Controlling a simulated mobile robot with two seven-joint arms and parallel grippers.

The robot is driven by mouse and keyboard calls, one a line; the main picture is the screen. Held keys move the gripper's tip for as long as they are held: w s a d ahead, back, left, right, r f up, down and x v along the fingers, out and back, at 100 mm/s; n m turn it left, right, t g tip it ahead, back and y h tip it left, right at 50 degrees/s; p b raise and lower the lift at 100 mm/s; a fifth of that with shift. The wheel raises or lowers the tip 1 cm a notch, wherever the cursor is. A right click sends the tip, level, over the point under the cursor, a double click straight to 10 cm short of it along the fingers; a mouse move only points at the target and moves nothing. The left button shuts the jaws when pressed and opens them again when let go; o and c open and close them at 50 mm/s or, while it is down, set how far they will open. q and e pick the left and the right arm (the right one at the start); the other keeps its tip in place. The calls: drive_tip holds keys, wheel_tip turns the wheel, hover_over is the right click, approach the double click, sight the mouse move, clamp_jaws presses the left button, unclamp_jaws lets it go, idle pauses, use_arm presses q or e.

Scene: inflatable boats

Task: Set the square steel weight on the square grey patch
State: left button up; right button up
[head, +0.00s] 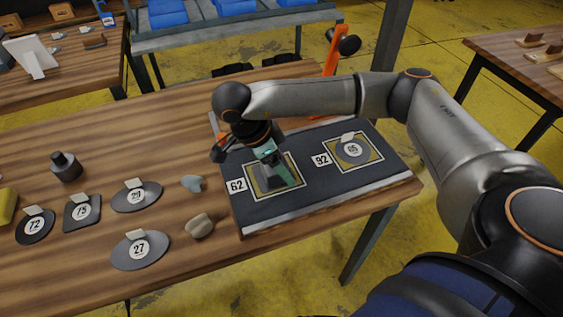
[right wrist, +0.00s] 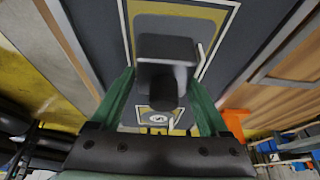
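The square steel weight (right wrist: 167,48) is a dark grey block with a round knob facing my right wrist camera. In the head view the weight (head: 270,181) is inside the left framed area, over the grey patch (right wrist: 215,22) beside label 62, and partly hidden by my gripper. Whether its underside fully touches the patch is hard to see. My right gripper (head: 275,160) is above it. Its green fingers (right wrist: 163,78) stand wide on both sides of the knob, clear of it, and look open. My left gripper is not in view.
A second framed patch (head: 372,158), beside label 92, holds a round plate marked 65. The dark board (head: 320,190) lies near the table's front edge. Left of it are two stones (head: 200,226), several numbered plates (head: 139,249) and a dark knobbed weight (head: 66,166).

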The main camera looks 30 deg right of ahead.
drive_tip(key=shift+o, duration=0.8)
drive_tip(key=shift+s+a+f, duration=0.15)
drive_tip(key=shift+a+f, duration=0.2)
drive_tip(key=shift+f, duration=0.05)
drive_tip(key=shift+r, duration=0.1)
drive_tip(key=shift+r+p, duration=0.35)
drive_tip(key=shift+p, duration=0.1)
drive_tip(key=p+v, duration=0.1)
drive_tip(key=v, duration=1.1)
drive_tip(key=shift+w+r, duration=0.15)
drive_tip(key=shift+w, duration=0.2)
drive_tip(key=shift+d, duration=0.15)
